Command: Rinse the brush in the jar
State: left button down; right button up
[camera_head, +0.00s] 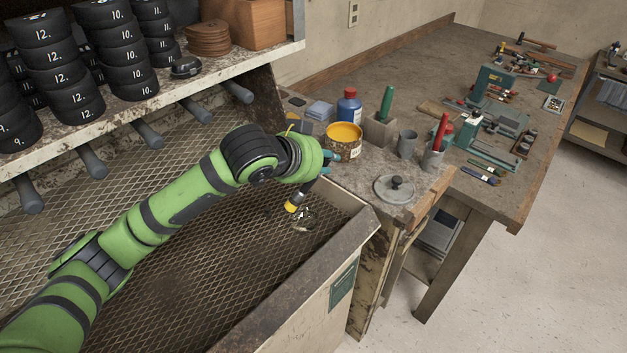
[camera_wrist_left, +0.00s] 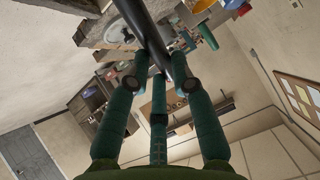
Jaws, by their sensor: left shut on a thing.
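My left gripper (camera_head: 328,161) is shut on the dark handle of the brush (camera_head: 299,198). The brush slants down and to the left from the fingers, with a yellow band near its lower end. In the left wrist view the gripper's green fingers (camera_wrist_left: 160,85) close around the dark handle (camera_wrist_left: 153,42). A small shiny, clear-looking thing (camera_head: 303,219) shows by the brush's lower end above the mesh; I cannot tell whether it is the jar or whether the brush touches it. A stained tin with a yellow inside (camera_head: 343,141) stands behind the gripper. My right gripper is not in view.
A mesh-floored bin (camera_head: 165,262) with a raised front wall lies under my arm. A grey lid with a knob (camera_head: 395,190), a blue bottle (camera_head: 349,107) and grey cups with tools stand on the bench. A shelf of black numbered stacks (camera_head: 120,50) overhangs at the upper left.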

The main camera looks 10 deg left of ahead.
pick_arm(q)
jog(key=r, duration=0.1)
jog(key=r+t+h, duration=0.1)
jog(key=r, duration=0.1)
jog(key=w+r+h, duration=0.1)
jog(key=r, duration=0.1)
jog(key=shift+d+t+p, duration=0.2)
jog(key=shift+t+p, duration=0.1)
jog(key=shift+w+r+m, duration=0.1)
jog(key=shift+w+m, duration=0.05)
jog(key=shift+m, duration=0.15)
jog(key=shift+f+b, duration=0.2)
jog(key=shift+b, duration=0.1)
jog(key=shift+s+f+b, duration=0.2)
jog(key=shift+f+b, duration=0.3)
jog(key=shift+b, duration=0.1)
notch_tip(320, 180, down, 4)
jog(key=b, duration=0.4)
jog(key=shift+w, duration=0.1)
jog(key=shift+f+b, duration=1.1)
jog(key=shift+f, duration=1.8)
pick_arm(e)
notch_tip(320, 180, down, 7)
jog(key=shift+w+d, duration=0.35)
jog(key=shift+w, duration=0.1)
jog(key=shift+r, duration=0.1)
